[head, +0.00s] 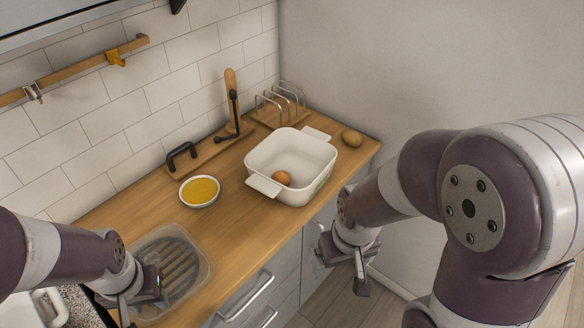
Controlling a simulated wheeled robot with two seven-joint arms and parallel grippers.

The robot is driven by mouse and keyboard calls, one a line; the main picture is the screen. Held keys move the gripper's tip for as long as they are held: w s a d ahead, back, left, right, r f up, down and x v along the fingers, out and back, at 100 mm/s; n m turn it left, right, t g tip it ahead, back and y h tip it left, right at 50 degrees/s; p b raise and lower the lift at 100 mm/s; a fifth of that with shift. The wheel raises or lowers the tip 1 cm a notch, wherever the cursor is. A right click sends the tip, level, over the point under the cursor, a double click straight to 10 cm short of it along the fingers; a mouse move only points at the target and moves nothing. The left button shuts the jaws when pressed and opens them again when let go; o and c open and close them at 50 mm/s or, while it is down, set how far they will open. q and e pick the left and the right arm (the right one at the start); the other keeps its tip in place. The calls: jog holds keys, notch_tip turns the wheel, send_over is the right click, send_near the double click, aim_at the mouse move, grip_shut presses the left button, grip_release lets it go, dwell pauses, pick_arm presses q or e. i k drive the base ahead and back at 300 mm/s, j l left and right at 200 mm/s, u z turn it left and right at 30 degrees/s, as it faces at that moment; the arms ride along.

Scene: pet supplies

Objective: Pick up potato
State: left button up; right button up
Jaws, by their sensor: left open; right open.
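A brown potato (352,138) lies on the wooden counter at its far right end, beside the white basin. My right gripper (344,277) is open and empty, in front of the counter's front edge and nearer to me than the potato, well apart from it. My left gripper (141,306) is partly in view at the lower left, open, by the clear tray. Part of its fingers is cut off by the picture's bottom edge.
A white basin (262,157) holds a brown egg-like item (281,178). A bowl of yellow food (199,190), a clear tray (205,262), a board with black handles (205,150) and a wire rack (284,98) share the counter (240,225). A wall stands behind the potato.

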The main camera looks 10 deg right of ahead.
aim_at(352, 139)
jog(key=k+j+u, duration=0.15)
jog(key=k+u, duration=0.35)
jog(key=k, duration=0.15)
jog(key=i+l+u, duration=0.25)
jog(key=l, duration=0.4)
jog(key=l+u, duration=0.3)
jog(key=l, duration=0.4)
jog(key=i+l+u, duration=0.1)
jog(key=l+u, duration=0.15)
jog(key=l, duration=1.3)
jog(key=i+l, duration=0.1)
jog(key=l, duration=0.75)
